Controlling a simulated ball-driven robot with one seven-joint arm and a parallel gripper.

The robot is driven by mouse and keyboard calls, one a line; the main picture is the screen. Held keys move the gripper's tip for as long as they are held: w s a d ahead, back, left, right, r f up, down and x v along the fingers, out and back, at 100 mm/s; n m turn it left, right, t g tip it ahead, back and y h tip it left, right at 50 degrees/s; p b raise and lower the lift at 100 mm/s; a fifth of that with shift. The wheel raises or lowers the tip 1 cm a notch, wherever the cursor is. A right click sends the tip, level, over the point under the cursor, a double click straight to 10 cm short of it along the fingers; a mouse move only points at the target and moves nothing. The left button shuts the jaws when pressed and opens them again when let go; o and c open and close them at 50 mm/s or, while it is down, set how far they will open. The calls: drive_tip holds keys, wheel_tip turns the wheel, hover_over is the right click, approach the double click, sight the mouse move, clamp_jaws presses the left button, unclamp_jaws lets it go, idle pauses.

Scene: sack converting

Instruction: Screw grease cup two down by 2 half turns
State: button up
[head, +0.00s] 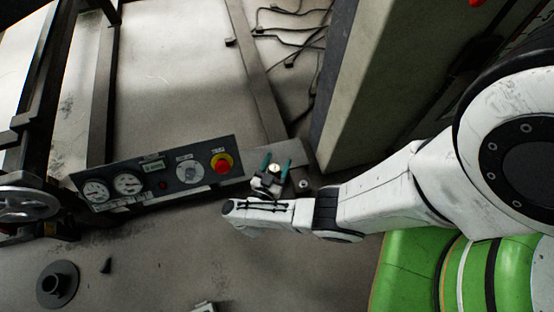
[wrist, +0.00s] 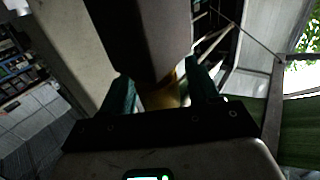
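My gripper (head: 275,166) reaches in from the right, with two teal fingers at the end of the white arm. A small pale round cup (head: 274,169) shows between the fingers in the head view. In the wrist view a yellowish brass part (wrist: 163,93) lies between the two fingertips (wrist: 162,88). Whether the fingers touch it cannot be told. Another small round fitting (head: 304,183) sits on the grey plate (head: 268,153), just right of my gripper. No number is readable on either.
A dark control panel (head: 140,182) with two gauges, a grey dial and a red button (head: 221,162) stands left of my gripper. A large grey block (head: 375,80) rises at the right. Cables (head: 290,40) lie on the floor behind. A handwheel (head: 30,204) is at far left.

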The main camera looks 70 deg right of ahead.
sight(272, 173)
drive_tip(key=shift+a, duration=0.1)
drive_tip(key=a, duration=1)
drive_tip(key=shift+a, duration=0.3)
drive_tip(key=shift+a, duration=0.1)
idle(0.7)
